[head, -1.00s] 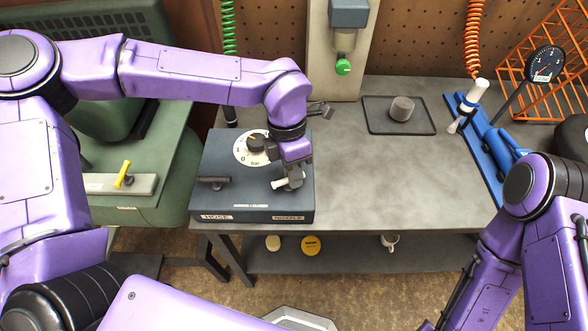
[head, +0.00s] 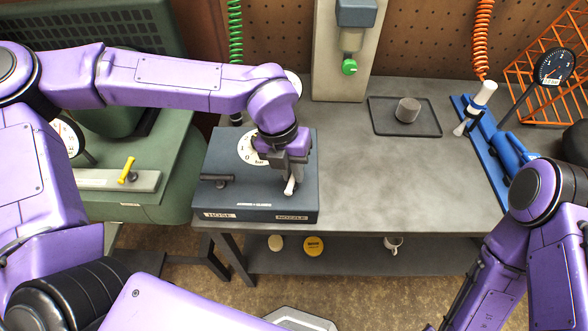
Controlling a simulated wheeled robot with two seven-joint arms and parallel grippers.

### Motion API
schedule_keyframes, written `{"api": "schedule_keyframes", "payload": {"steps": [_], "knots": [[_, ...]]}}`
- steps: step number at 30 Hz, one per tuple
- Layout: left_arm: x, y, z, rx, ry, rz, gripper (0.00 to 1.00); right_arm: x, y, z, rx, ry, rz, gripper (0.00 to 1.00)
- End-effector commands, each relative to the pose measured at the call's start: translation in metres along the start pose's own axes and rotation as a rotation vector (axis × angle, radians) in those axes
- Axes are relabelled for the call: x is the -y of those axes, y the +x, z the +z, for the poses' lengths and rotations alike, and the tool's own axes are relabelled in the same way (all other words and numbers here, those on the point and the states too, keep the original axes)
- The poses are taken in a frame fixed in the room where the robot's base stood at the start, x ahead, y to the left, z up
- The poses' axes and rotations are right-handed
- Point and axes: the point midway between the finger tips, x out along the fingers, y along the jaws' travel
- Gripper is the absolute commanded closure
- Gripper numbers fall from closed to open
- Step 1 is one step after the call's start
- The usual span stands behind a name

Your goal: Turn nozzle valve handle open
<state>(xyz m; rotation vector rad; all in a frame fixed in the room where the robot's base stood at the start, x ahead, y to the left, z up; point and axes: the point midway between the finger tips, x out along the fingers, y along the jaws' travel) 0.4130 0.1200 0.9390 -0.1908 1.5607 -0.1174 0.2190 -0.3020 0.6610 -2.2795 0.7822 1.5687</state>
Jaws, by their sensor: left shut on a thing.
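The dark blue-grey control box (head: 228,196) sits on the left part of the workbench, with HOSE and NOZZLE labels on its front edge. The pale nozzle valve handle (head: 289,188) is on the right of its top, above the NOZZLE label, and points toward me. My left gripper (head: 288,176) reaches down over the box and is shut on this handle, covering its far end and pivot. The dark hose valve handle (head: 216,181) lies crosswise on the box's left. The gripper partly hides the white dial (head: 249,147). My right gripper is out of view.
The grey workbench (head: 385,180) is clear right of the box. A tray (head: 433,130) with a grey cylinder (head: 407,109) stands at the back. A blue rack (head: 490,158) and a gauge (head: 555,68) are at the right. A yellow handle (head: 127,169) is at the left.

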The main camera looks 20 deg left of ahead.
Motion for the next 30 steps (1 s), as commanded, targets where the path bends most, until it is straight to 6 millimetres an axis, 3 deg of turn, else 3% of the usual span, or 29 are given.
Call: {"api": "schedule_keyframes", "payload": {"steps": [12, 30], "knots": [[-0.0022, -0.0007, -0.0006, 0.043, -0.206, -0.002, 1.0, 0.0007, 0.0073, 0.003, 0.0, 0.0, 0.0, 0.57], [-0.0026, -0.0012, -0.0008, 0.05, -0.246, -0.001, 1.0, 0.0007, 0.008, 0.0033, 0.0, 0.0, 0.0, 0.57]]}}
